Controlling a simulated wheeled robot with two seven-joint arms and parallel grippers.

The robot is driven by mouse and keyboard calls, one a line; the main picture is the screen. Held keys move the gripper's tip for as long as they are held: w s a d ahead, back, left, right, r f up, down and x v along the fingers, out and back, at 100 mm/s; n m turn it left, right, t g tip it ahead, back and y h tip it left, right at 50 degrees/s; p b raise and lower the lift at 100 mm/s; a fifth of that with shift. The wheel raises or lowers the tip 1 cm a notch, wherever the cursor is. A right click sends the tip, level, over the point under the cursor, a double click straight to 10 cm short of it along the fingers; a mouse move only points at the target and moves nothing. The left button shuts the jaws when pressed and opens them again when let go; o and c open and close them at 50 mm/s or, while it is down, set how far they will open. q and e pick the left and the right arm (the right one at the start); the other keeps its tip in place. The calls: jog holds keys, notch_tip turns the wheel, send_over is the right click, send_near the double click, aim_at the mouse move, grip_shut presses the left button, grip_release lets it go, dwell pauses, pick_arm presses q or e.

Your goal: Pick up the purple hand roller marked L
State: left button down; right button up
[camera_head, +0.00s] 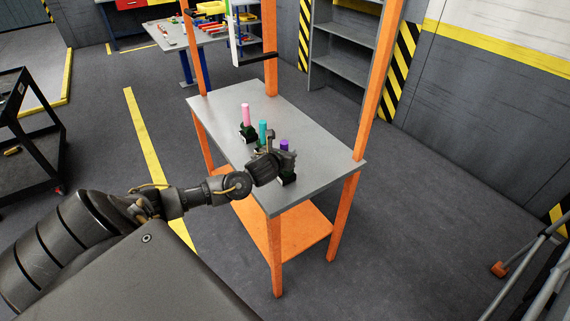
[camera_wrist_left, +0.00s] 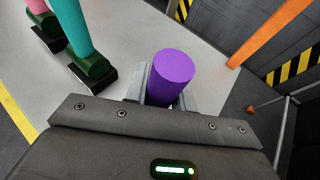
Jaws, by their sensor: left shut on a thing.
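The purple hand roller (camera_wrist_left: 172,75) stands between the fingers of my left gripper (camera_wrist_left: 165,90) in the left wrist view. The gripper is shut on it. In the head view the top of the purple roller (camera_head: 284,145) shows just beyond my left gripper (camera_head: 280,158), over the near right part of the grey table (camera_head: 322,162). A dark base (camera_head: 287,180) shows below the gripper. The L mark is not readable, and the roller's lower part is hidden. My right gripper is not in view.
A teal roller (camera_head: 263,131) and a pink roller (camera_head: 246,115) stand in dark holders, left of the gripper. Orange posts (camera_head: 376,80) rise from the table's corners. A black cart (camera_head: 28,130) stands at the left. The table's right part is clear.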

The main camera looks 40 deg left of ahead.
pick_arm(q)
jog(key=shift+w+r, duration=0.1)
jog(key=shift+r, duration=0.1)
jog(key=shift+r, duration=0.8)
jog(key=s+a+r+b, duration=0.2)
jog(key=s+a+r, duration=0.5)
jog(key=s+r, duration=0.4)
jog(key=shift+s, duration=0.55)
